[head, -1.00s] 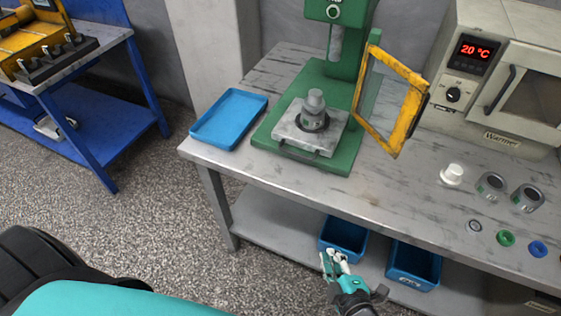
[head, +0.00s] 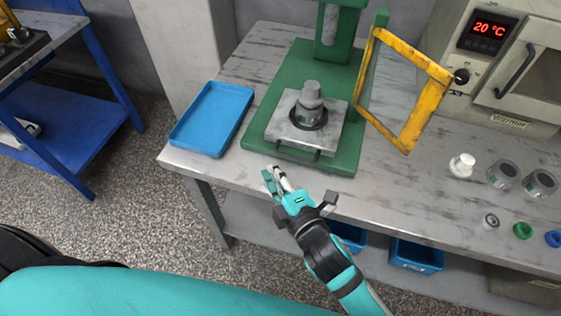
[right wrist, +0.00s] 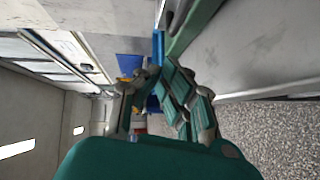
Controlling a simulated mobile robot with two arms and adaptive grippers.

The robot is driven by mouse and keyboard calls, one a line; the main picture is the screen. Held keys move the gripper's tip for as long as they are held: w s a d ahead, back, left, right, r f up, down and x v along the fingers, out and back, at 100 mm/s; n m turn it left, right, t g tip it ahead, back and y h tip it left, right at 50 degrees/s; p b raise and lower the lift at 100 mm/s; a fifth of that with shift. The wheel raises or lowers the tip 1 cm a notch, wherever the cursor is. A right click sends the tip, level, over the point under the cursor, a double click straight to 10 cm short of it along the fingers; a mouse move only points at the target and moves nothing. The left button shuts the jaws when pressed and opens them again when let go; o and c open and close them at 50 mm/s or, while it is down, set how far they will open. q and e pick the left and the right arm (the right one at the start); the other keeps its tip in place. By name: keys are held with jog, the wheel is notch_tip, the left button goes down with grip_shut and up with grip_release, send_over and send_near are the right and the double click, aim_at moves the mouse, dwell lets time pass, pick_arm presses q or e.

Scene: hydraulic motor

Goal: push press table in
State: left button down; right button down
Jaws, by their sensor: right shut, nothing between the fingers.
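The press table (head: 283,134) is a grey metal plate on the green press base (head: 262,110), with a dark handle at its front edge. A grey motor part (head: 311,98) stands upright on a dark ring on this plate. My right gripper (head: 274,177) is just in front of the base and left of the handle, apart from the plate, with its fingers shut and empty. Its teal and grey fingers also show in the right wrist view (right wrist: 165,75). My left gripper is not in view.
A yellow-framed guard door (head: 428,105) stands open right of the press. A blue tray (head: 211,118) lies to its left. The warmer (head: 500,75), a white part (head: 462,165) and grey cups (head: 503,175) are at right. Blue bins (head: 417,256) sit below the tabletop.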

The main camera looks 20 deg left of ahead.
jog(key=shift+w+d+f, duration=0.1)
jog(key=shift+w+d, duration=0.1)
jog(key=shift+w, duration=0.4)
jog(key=shift+w+d+f, duration=0.1)
jog(key=shift+w+d, duration=0.05)
jog(key=shift+w, duration=0.4)
jog(key=shift+w+f, duration=0.2)
jog(key=shift+w, duration=0.35)
